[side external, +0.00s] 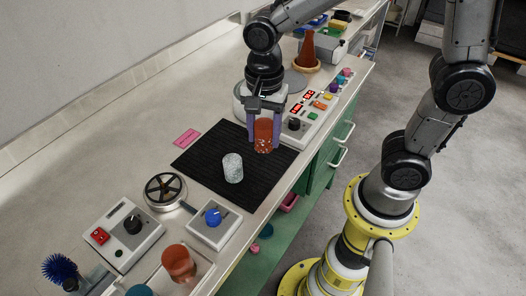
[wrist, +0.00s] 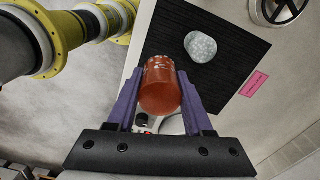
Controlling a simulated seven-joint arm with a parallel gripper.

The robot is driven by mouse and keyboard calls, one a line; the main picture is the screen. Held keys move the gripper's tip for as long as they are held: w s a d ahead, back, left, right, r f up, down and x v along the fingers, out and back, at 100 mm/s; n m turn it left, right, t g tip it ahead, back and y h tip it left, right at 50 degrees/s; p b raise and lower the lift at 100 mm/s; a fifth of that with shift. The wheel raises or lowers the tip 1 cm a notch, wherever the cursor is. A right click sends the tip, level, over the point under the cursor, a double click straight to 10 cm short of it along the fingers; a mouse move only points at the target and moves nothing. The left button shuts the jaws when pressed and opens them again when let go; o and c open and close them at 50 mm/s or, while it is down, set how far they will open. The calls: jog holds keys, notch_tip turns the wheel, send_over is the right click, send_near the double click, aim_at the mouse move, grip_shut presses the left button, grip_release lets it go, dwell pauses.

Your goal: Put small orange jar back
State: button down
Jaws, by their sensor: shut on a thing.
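A small orange jar (side external: 263,135) is between the two purple fingers of my gripper (side external: 264,133) in the side view. My gripper is shut on it, and the jar is upright over the far right part of the black mat (side external: 195,163). I cannot tell whether its base touches the mat. In the wrist view the jar (wrist: 160,88) fills the space between the fingertips (wrist: 160,95). Another, larger orange jar (side external: 179,262) stands in a light tray at the front left of the side view.
A control panel (side external: 300,118) with red displays is close on the right. A pink card (side external: 187,138), a round spoked device (side external: 165,191) and a blue-knob box (side external: 214,222) lie around the mat.

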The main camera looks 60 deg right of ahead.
jog(key=s+d+r+m, duration=0.2)
jog(key=s+d+m, duration=0.1)
jog(key=s+d, duration=0.5)
jog(key=w+f, duration=0.3)
jog(key=w, duration=0.1)
jog(key=w+f, duration=0.3)
jog(key=w, duration=0.1)
jog(key=w+a+f, duration=0.1)
jog(key=w+f, duration=0.2)
jog(key=w, duration=0.1)
jog(key=shift+w+f, duration=0.25)
jog(key=shift+f, duration=0.05)
jog(key=shift+w+f, duration=0.15)
jog(key=shift+f, duration=1.45)
jog(key=shift+f, duration=0.1)
jog(key=shift+c, duration=1.5)
grip_release()
